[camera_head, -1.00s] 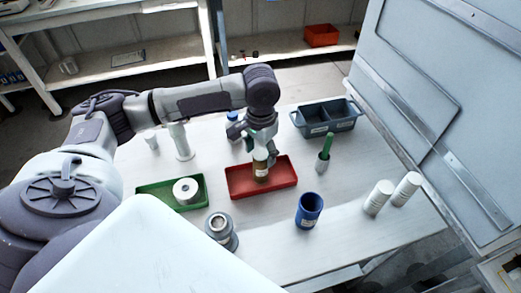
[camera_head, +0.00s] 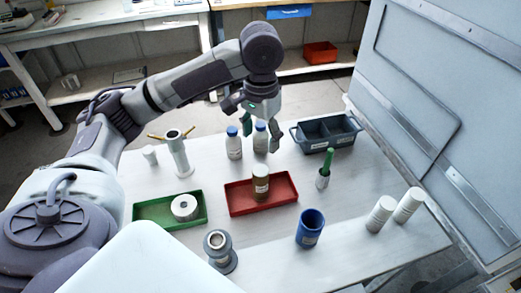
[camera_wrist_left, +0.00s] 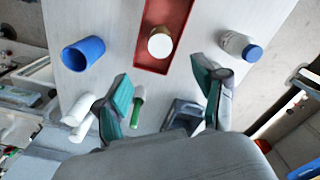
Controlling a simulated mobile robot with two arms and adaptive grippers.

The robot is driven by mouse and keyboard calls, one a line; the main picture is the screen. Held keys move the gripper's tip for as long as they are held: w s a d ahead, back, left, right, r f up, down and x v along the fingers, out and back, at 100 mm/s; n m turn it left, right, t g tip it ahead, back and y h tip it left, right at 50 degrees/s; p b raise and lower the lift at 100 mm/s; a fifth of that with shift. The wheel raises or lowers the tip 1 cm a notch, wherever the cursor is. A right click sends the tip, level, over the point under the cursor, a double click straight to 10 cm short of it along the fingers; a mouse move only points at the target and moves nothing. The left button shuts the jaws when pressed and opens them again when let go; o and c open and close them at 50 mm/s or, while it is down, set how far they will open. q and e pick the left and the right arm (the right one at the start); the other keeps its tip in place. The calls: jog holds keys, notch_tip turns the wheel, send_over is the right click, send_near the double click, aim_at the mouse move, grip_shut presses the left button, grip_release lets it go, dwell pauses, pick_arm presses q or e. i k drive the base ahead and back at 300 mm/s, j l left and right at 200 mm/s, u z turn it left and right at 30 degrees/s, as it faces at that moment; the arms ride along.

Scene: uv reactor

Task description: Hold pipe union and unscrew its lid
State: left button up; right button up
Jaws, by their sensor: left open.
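A grey metal fitting with a round open top (camera_head: 218,246), which looks like the pipe union, stands upright at the front of the table; whether its lid is on is not clear. My left gripper (camera_head: 264,140) is open and empty, raised above the table behind the red tray, well away from the fitting. In the left wrist view its two fingers (camera_wrist_left: 165,98) are spread wide with nothing between them. A brown jar with a pale lid (camera_head: 261,184) stands in the red tray (camera_head: 284,204), below the gripper. My right gripper is not in view.
A green tray (camera_head: 150,214) holds a white ring (camera_head: 185,207). Nearby stand a blue cup (camera_head: 309,229), white cylinders (camera_head: 381,214), a green-handled tool in a holder (camera_head: 324,172), blue-capped bottles (camera_head: 234,143), a metal stand (camera_head: 178,155) and a grey bin (camera_head: 328,145). A large panel borders the right.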

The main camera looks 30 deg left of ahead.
aim_at(226, 265)
jog(key=k+l, duration=1.15)
jog(key=k, duration=0.15)
